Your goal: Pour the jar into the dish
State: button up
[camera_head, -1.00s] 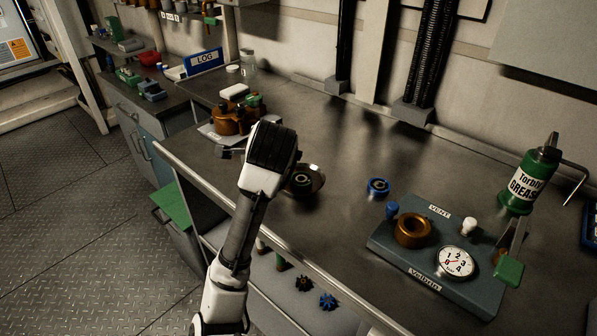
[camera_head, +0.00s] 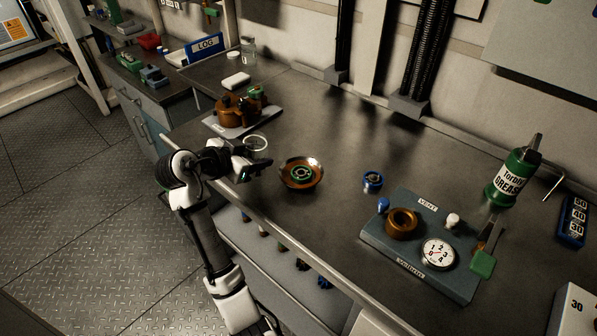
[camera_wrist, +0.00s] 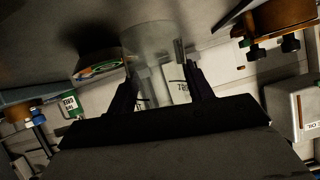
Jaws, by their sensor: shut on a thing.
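The clear glass jar (camera_head: 257,142) is in my gripper (camera_head: 252,160), over the bench to the left of the dish. It also shows as a see-through shape (camera_wrist: 150,42) between the two dark fingers in the wrist view. I make out no contents in it, and its exact tilt is hard to tell. The dish (camera_head: 286,177) is a shallow brown bowl standing on the bench, with a green ring-shaped part (camera_head: 302,173) lying in it. In the wrist view the dish (camera_wrist: 97,60) is at upper left, apart from the jar.
A brown pot (camera_head: 232,108) on a grey plate stands behind the jar. A blue ring part (camera_head: 372,181) and a grey gauge block (camera_head: 425,262) lie right of the dish. A green grease bottle (camera_head: 513,177) stands farther right. The bench behind the dish is clear.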

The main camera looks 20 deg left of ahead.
jog(key=shift+a+f+n+t+h, duration=0.25)
jog(key=shift+n+t+h, duration=0.15)
jog(key=shift+n+h, duration=0.1)
jog(key=shift+r, duration=0.1)
dwell(0.3)
